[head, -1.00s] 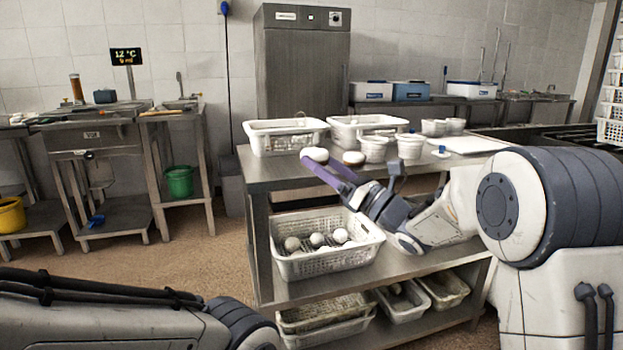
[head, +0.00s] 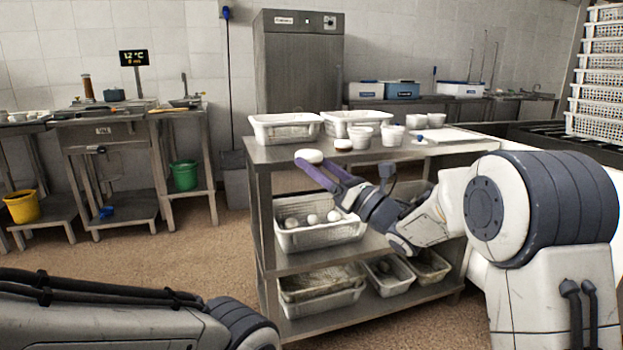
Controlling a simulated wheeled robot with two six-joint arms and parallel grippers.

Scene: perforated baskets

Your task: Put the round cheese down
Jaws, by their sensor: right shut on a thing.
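The round cheese (head: 309,157) is white and sits between the purple fingertips of my right gripper (head: 318,168). The gripper is shut on it and holds it before the front edge of the steel table (head: 420,150). My left gripper is out of view; only part of that arm shows at the lower left.
Two white perforated baskets (head: 284,122) (head: 350,120) and several white tubs (head: 391,135) stand on the table. A basket with round white pieces (head: 318,238) is on the shelf below, with more trays (head: 390,276) lower down. Stacked crates (head: 597,75) stand at right. Open floor lies at left.

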